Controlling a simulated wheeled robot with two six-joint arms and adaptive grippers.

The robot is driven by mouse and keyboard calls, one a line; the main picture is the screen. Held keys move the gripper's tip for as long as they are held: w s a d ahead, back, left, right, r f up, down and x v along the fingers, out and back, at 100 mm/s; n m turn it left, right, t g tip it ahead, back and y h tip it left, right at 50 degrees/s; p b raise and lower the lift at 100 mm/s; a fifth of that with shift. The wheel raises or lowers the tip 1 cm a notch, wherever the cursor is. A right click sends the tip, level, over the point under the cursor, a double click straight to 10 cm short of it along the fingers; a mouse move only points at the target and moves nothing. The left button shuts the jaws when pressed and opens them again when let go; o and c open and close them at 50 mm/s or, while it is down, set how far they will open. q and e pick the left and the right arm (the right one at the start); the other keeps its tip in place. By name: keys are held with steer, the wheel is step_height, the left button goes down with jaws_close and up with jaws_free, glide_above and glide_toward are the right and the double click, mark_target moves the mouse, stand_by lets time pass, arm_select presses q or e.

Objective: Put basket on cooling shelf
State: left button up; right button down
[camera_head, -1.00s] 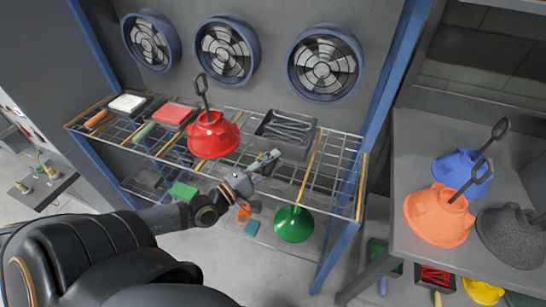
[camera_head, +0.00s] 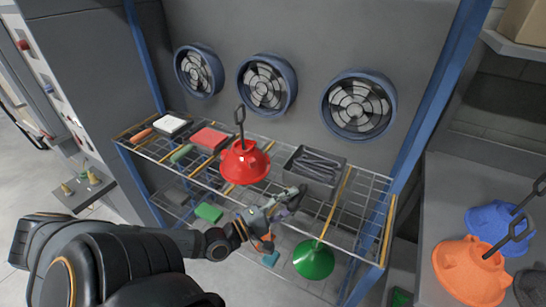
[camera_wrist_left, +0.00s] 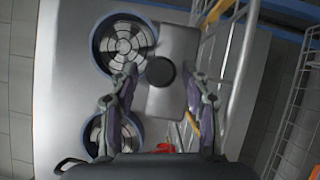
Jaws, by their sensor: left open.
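The cooling shelf is a wire rack (camera_head: 352,215) below the wall fans. A grey basket-like tray (camera_head: 315,168) with dark contents sits on its upper level, right of a red hood (camera_head: 245,163) with an upright hooked handle. I cannot tell for sure which thing is the basket. My left gripper (camera_head: 292,199) is open and empty, just in front of the tray, at the shelf's front side. In the left wrist view, the open fingers of my left gripper (camera_wrist_left: 160,98) spread apart with nothing between them. My right gripper is not in view.
Red and white pads lie on the shelf's left half. A green hood (camera_head: 314,259) is below the upper level. A side table at right holds blue (camera_head: 495,220) and orange (camera_head: 465,270) hoods. A blue post (camera_head: 425,130) stands between shelf and table.

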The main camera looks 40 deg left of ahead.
arm_select(q)
steer(key=r+p+v, duration=0.1)
steer(key=p+v, duration=0.1)
steer(key=v, duration=0.7)
steer(key=shift+f, duration=0.5)
steer(key=shift+s+a, duration=0.1)
steer(key=shift+a, duration=0.05)
